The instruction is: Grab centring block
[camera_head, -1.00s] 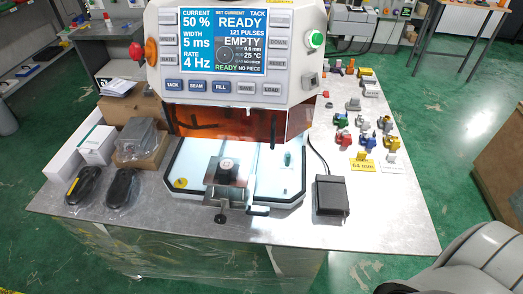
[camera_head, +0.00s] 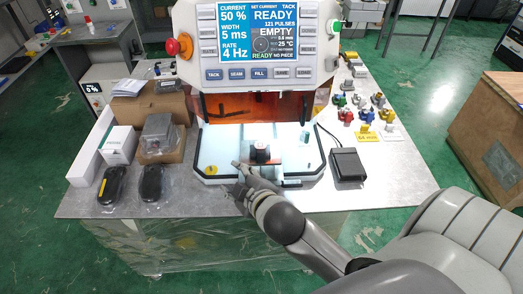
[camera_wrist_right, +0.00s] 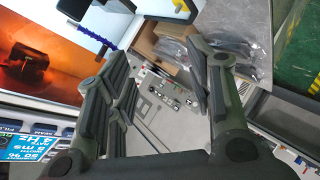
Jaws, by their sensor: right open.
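A dark round block (camera_head: 261,152), which may be the centring block, sits on a small metal fixture (camera_head: 270,166) in the machine's lit white work tray (camera_head: 220,143). I cannot be sure of its name. My right gripper (camera_head: 238,175) is at the tray's front edge, just left of and in front of the fixture, and hides part of it. In the right wrist view its two fingers (camera_wrist_right: 160,95) are spread wide with nothing held between them. The block cannot be made out in that view. My left gripper is in neither current view.
The machine's control panel (camera_head: 258,45) overhangs the tray. A black pedal (camera_head: 347,164) lies to the right, with several small coloured parts (camera_head: 362,108) behind it. Boxes (camera_head: 118,145) and two dark wrapped items (camera_head: 152,183) are on the left. The table's front right is bare.

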